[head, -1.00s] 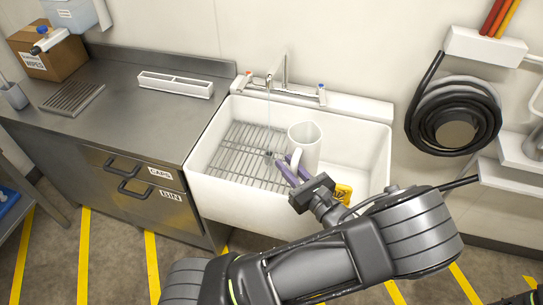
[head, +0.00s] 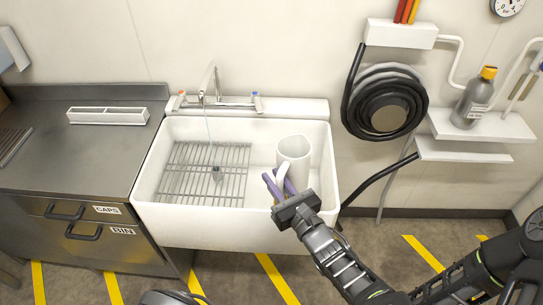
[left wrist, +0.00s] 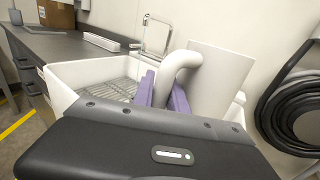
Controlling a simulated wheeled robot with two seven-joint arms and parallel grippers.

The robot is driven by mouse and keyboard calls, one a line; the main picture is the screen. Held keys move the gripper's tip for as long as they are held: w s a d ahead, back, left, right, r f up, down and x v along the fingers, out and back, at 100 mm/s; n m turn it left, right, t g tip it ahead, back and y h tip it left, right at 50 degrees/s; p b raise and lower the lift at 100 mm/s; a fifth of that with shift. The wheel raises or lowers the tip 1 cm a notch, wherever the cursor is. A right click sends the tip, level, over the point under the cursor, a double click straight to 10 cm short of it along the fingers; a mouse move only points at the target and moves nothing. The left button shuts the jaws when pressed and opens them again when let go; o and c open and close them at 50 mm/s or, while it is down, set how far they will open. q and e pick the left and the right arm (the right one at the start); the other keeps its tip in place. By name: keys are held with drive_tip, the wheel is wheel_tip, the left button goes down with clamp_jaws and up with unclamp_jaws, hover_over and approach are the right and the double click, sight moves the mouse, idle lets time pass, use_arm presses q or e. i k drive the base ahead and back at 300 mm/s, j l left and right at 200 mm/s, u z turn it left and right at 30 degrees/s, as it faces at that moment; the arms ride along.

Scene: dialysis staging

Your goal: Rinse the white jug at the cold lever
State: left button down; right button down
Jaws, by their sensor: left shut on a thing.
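The white jug (head: 294,158) is upright over the right part of the white sink (head: 160,225). My left gripper (head: 277,184) is shut on the jug's handle with its purple fingers. The left wrist view shows the jug (left wrist: 218,80) and its handle between the fingers (left wrist: 163,90). The tap (head: 212,84) stands at the sink's back, with a red-marked lever (head: 180,97) on the left and a blue-marked lever (head: 256,100) on the right. A thin stream of water (head: 208,130) falls from the spout, left of and apart from the jug. My right gripper is not in view.
A wire rack (head: 190,172) lies in the sink's left part. A steel counter (head: 70,160) with a white divided tray (head: 108,116) is left of the sink. A black coiled hose (head: 352,105) and a shelf with a grey bottle (head: 473,98) are on the right wall.

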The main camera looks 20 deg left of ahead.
sight(257, 104)
drive_tip(key=u, duration=1.9)
drive_tip(key=k+j, duration=0.1)
drive_tip(key=k, duration=0.65)
